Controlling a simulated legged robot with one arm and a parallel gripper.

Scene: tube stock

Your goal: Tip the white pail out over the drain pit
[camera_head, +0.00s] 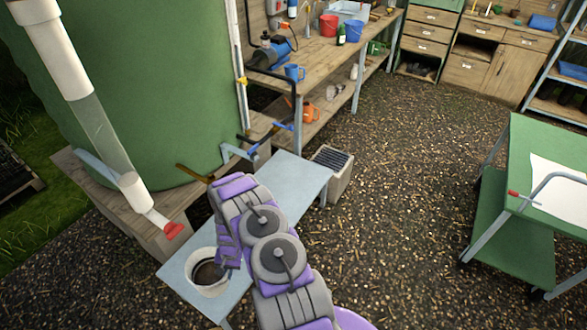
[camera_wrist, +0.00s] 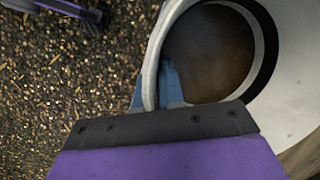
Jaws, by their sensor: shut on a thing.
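The white pail (camera_head: 212,291) is at the near end of a narrow pale-blue bench, upright, with dark brown contents inside. In the wrist view the pail (camera_wrist: 296,98) fills the right side, its rim and brown inside close to the camera. My gripper (camera_head: 229,262) is at the pail's right rim, shut on it; in the wrist view its dark jaw (camera_wrist: 165,122) lies against the rim. I cannot tell whether the pail's base touches the bench. A pale box with a dark grate (camera_head: 332,158) stands beyond the bench's far end; it may be the drain pit.
The pale-blue bench (camera_head: 295,180) is bare at its far end. A large green tank (camera_head: 140,90) on a wooden stand, with a clear pipe (camera_head: 98,130), is at left. A green cart (camera_head: 545,150) is at right. Open gravel (camera_head: 400,150) lies between.

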